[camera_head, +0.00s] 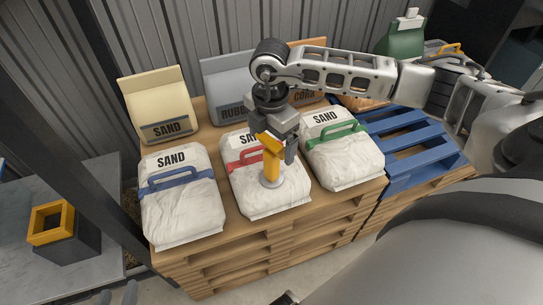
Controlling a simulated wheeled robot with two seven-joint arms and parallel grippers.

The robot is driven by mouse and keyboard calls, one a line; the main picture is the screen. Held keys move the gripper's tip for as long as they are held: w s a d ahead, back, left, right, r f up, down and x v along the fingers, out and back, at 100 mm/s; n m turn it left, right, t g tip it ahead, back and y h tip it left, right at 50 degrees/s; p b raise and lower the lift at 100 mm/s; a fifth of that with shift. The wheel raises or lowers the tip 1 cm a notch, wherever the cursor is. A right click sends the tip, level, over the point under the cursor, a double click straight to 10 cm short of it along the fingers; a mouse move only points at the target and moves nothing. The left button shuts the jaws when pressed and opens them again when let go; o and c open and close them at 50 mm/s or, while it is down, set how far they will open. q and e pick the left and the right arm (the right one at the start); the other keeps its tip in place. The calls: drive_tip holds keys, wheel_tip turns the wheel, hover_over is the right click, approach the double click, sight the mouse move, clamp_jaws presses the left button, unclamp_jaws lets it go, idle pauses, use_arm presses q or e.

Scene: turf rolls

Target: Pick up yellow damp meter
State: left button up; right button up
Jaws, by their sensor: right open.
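The yellow damp meter (271,163) stands upright on the middle white sand bag (242,197), with a round grey foot at its lower end. My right gripper (277,146) comes down from above and is open at the meter's top. Its fingers hide part of the top, and I cannot tell whether they touch it. At the bottom left edge, grey tips of what appears to be my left gripper (118,297) just show. Most of it is cut off, so its opening is unclear.
White sand bags with blue (180,205) and green (345,158) handles flank the middle bag on a wooden pallet stack (255,250). Taller bags stand behind. A blue pallet (425,150) is at right. A dark box with a yellow rim (52,222) sits on a grey surface at left.

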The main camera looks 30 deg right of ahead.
drive_tip(key=shift+f, duration=1.5)
drive_tip(key=c, duration=1.2)
drive_tip(key=shift+r, duration=0.1)
drive_tip(key=shift+c, duration=0.8)
drive_tip(key=shift+r, duration=0.1)
